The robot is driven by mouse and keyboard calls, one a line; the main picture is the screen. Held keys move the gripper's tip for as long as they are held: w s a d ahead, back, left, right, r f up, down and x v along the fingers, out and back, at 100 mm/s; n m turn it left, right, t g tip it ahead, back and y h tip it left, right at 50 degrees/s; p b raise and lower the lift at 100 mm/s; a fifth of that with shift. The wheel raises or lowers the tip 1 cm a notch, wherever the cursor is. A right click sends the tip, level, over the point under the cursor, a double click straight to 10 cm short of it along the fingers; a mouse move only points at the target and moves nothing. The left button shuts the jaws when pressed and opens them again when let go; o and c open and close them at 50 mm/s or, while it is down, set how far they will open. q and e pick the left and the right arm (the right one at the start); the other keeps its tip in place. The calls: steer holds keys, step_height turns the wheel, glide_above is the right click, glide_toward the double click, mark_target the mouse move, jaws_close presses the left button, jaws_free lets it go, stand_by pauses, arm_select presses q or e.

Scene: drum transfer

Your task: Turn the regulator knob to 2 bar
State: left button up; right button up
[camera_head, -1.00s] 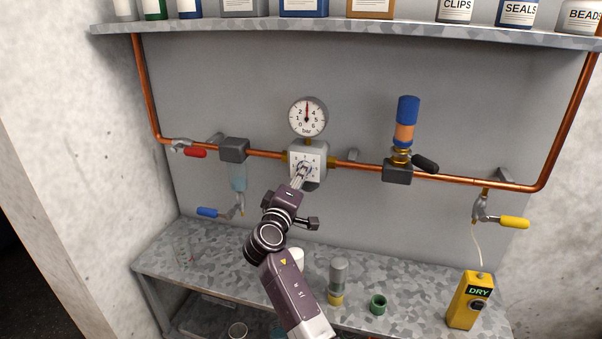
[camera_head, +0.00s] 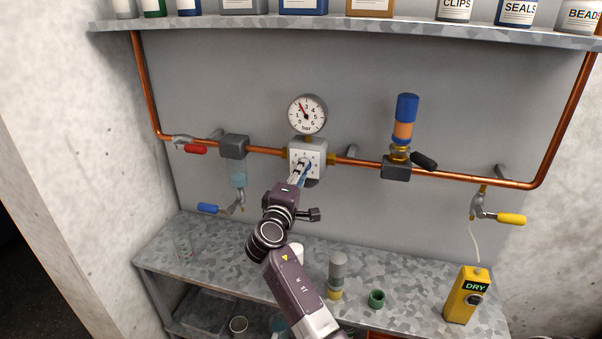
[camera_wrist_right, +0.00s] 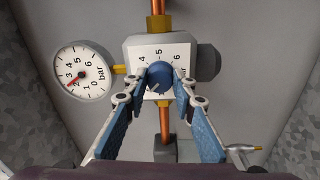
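The regulator (camera_head: 294,152) is a pale box on the copper pipe with a white numbered dial plate. Its blue knob (camera_wrist_right: 160,76) shows in the right wrist view with a pale pointer line toward the lower left. My right gripper (camera_head: 302,166) reaches the front of the regulator. In the right wrist view its fingers (camera_wrist_right: 161,74) are closed in on opposite sides of the knob and seem to touch it. The round gauge (camera_head: 307,115) above has its red needle up and left, between 2 and 3, nearer 2; it also shows in the right wrist view (camera_wrist_right: 83,72). My left gripper is out of view.
The copper pipe (camera_head: 455,179) runs both ways from the regulator. A valve with a red handle (camera_head: 195,149) is at left; a blue and orange cylinder (camera_head: 405,120) with a black handle stands at right. Below is a speckled bench (camera_head: 225,255) with small items and a yellow DRY device (camera_head: 465,297).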

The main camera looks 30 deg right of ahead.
steer(key=o, duration=0.5)
steer(key=shift+d, duration=0.1)
steer(key=v, duration=1.2)
steer(key=shift+f, duration=0.1)
